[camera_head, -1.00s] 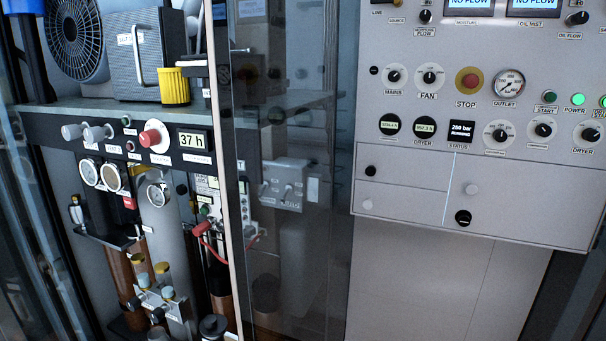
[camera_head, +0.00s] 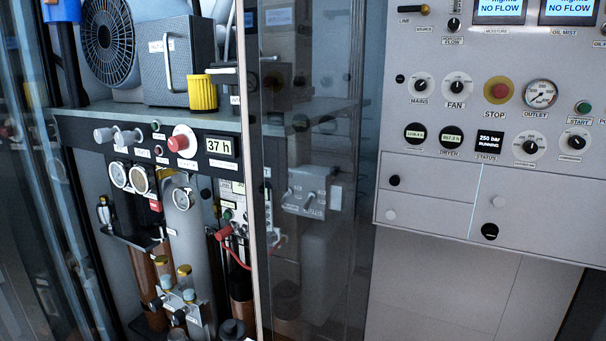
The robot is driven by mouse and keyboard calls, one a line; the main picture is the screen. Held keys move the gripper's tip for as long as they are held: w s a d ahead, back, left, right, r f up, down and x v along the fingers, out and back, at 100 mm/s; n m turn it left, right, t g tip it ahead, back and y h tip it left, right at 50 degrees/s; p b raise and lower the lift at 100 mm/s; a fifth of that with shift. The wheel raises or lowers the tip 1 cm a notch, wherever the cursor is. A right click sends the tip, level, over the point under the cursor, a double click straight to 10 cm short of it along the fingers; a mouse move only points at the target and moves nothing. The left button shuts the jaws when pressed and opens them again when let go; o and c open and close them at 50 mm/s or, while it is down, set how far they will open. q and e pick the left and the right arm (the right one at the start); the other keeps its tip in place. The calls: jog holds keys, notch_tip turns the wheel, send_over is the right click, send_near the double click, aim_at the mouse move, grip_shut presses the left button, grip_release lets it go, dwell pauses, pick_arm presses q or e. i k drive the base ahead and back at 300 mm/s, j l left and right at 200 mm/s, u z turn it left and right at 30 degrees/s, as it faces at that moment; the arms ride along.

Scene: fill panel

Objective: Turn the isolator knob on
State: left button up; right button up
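No knob in the head view carries a label that I can read as isolator. On the left machine's black strip, a red knob with a pale base (camera_head: 182,142) sits beside the "37 h" display (camera_head: 220,147). Two grey knobs (camera_head: 118,135) stick out to its left. On the grey panel at right are the round black-and-white MAINS knob (camera_head: 421,86) and FAN knob (camera_head: 456,87). Neither of my grippers is in view.
A glass door or pane (camera_head: 318,180) stands between the left machine and the right panel. A shelf holds a grey box (camera_head: 166,60), a fan (camera_head: 107,40) and a yellow cap (camera_head: 202,93). Gauges (camera_head: 118,174) and pipes crowd below. A red STOP button (camera_head: 497,90) is on the panel.

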aim_at(178, 143)
jog(key=u, duration=0.95)
jog(key=i+l, duration=0.05)
jog(key=l, duration=0.05)
